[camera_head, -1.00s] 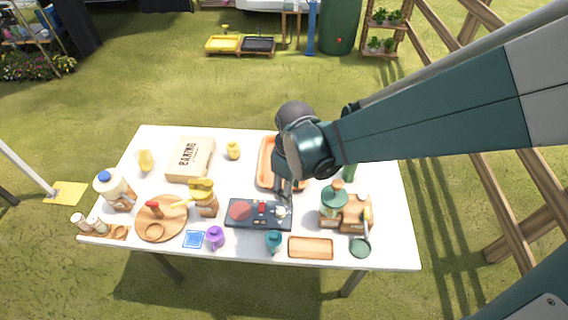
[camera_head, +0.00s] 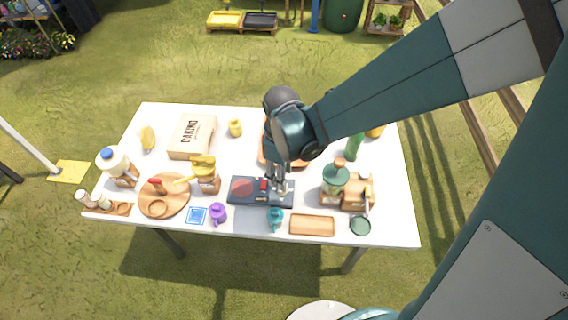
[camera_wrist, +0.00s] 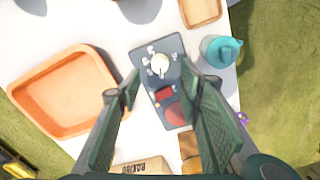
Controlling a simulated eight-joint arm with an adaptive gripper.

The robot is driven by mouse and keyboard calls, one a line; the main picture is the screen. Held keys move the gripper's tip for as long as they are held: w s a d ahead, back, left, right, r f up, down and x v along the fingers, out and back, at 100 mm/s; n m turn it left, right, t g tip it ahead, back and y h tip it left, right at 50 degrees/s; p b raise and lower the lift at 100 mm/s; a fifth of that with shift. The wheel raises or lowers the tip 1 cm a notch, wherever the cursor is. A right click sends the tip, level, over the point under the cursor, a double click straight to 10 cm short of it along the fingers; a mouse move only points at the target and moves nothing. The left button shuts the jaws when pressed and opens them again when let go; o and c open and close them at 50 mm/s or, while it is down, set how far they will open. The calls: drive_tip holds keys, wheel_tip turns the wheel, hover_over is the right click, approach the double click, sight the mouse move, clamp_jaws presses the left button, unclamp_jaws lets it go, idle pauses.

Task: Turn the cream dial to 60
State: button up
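The cream dial (camera_wrist: 160,63) sits at one end of a dark panel (camera_wrist: 143,54), with pale marks around it. The panel also carries a red switch and a round red disc. In the head view the panel (camera_head: 236,198) lies near the front middle of the white table, and my gripper hides most of the dial. My gripper (camera_head: 277,190) points down over the panel's right end. In the wrist view my gripper (camera_wrist: 160,82) is open and empty, its two fingers on either side of the panel, with the dial showing between and just beyond the fingertips. I cannot tell the height gap.
A teal mug (camera_wrist: 218,52) stands close beside the panel. An orange tray (camera_wrist: 62,92) lies on its other side. A wooden tray (camera_head: 312,225), a purple mug (camera_head: 217,212) and a green-lidded jar (camera_head: 335,182) are also near.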

drive_tip(key=shift+f+b, duration=0.7)
drive_tip(key=shift+f, duration=2.95)
drive_tip(key=shift+c, duration=0.7)
drive_tip(key=c, duration=0.8)
